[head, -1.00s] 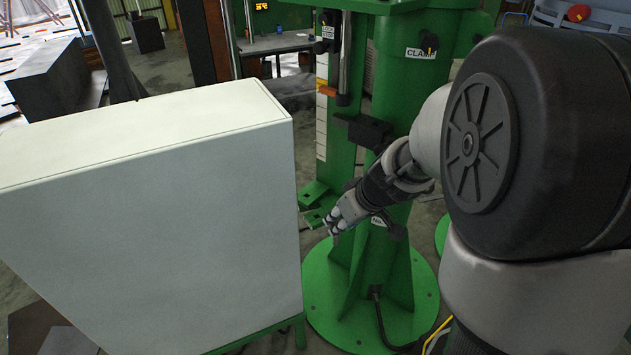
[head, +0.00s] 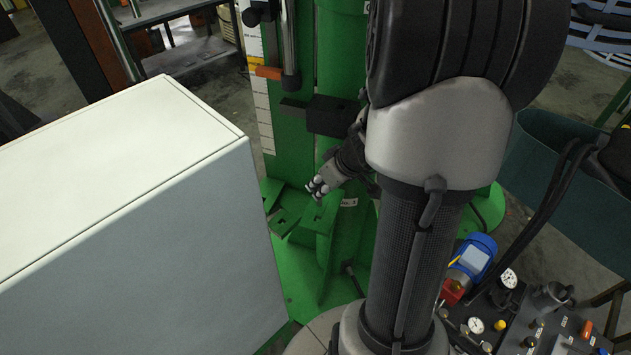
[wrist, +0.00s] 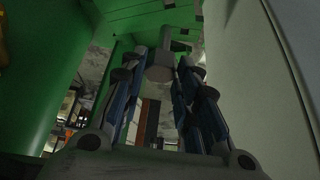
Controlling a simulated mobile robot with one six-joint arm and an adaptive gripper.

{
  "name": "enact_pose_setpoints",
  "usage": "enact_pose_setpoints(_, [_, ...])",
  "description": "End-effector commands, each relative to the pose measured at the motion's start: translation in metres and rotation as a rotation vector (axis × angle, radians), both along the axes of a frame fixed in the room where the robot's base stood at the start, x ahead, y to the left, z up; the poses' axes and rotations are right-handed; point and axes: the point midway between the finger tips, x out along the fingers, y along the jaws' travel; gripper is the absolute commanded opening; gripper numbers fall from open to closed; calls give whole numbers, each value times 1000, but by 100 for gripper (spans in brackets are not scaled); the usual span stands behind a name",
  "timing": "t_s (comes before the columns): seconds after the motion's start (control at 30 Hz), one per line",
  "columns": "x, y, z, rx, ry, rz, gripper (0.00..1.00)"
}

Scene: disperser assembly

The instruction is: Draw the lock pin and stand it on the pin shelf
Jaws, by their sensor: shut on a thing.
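My gripper (head: 316,189) is beside the green column, just above the small green ledges (head: 285,221) low on the stand. In the wrist view its two fingers are closed around the head of a grey pin (wrist: 160,72), which looks like the lock pin. Its thin shank runs away from the fingertips towards a green surface. I cannot tell whether it touches that surface or sits in a hole. The pin is too small to make out in the head view. I cannot tell which ledge is the pin shelf.
A large white cabinet (head: 120,230) stands close left of the gripper; its pale side also fills the wrist view's right (wrist: 245,80). The green column (head: 340,70) carries a dark bracket (head: 325,115) above the gripper. A hydraulic unit with gauges (head: 490,310) stands at lower right.

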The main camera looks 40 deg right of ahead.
Motion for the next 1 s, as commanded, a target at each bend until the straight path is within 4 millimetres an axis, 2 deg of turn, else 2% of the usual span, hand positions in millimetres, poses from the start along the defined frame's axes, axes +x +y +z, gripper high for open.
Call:
enact_pose_setpoints(0.67, [0, -1, -2, -5, -1, -11, 0])
enact_pose_setpoints(1.0, [-1, -1, -31, -5, 1, -13, 0])
